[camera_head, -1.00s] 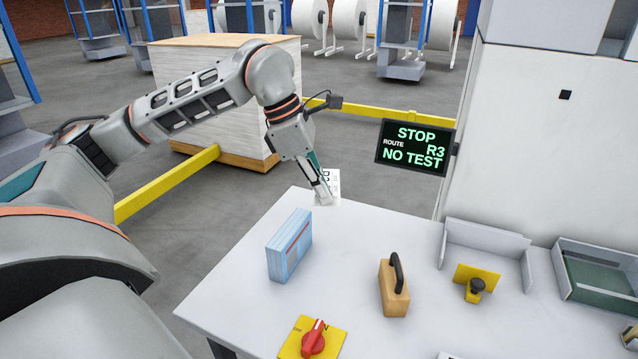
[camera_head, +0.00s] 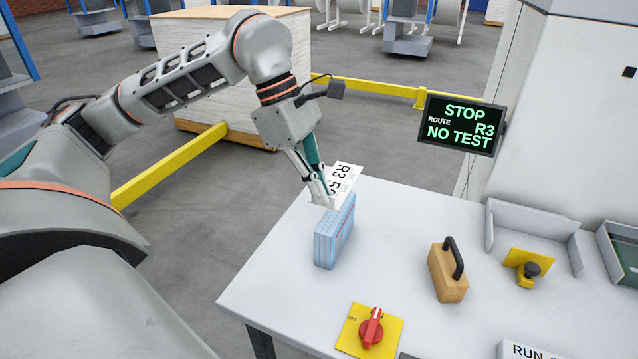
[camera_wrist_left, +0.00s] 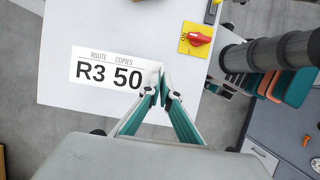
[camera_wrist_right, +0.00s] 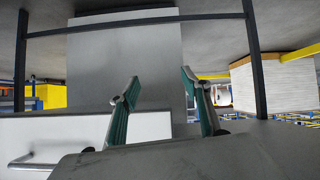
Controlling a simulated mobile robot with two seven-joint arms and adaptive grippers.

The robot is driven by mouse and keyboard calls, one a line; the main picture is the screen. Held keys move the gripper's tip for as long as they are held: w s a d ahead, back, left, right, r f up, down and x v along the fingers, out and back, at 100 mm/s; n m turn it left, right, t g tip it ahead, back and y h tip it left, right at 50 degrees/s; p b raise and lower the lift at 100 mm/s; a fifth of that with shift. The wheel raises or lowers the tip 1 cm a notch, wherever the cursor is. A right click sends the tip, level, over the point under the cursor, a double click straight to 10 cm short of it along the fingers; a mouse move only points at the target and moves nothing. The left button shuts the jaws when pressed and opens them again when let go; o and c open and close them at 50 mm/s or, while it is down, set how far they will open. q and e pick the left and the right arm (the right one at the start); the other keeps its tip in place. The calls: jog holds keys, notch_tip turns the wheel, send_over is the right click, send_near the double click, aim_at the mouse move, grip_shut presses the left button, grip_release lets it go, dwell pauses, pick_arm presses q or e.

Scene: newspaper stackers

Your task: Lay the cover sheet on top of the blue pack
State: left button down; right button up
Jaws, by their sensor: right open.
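The cover sheet (camera_head: 346,178) is a white sheet printed "R3 50", with "ROUTE" and "COPIES" readable in the left wrist view (camera_wrist_left: 108,68). My left gripper (camera_head: 326,203) is shut on one edge of it. The sheet is tilted in the head view, at the far upper end of the blue pack (camera_head: 333,240). Whether it touches the pack I cannot tell. The pack is a light blue, striped block standing on the table; the left wrist view does not show it. My right gripper (camera_wrist_right: 160,80) is open and empty, away from the table top.
The white table (camera_head: 285,280) also holds a red rotary switch on a yellow plate (camera_head: 370,329), a wooden block with a black handle (camera_head: 449,272), a black knob on yellow (camera_head: 529,267) and a grey tray (camera_head: 535,237). A display (camera_head: 462,124) reads "STOP ROUTE R3 NO TEST".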

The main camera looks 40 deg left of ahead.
pick_arm(q)
jog(key=shift+d, duration=0.1)
dwell(0.5)
jog(key=shift+f+b, duration=1.6)
jog(key=shift+f, duration=1.55)
jog(key=shift+f, duration=0.35)
jog(key=c, duration=2.2)
grip_release()
jog(key=v, duration=1.2)
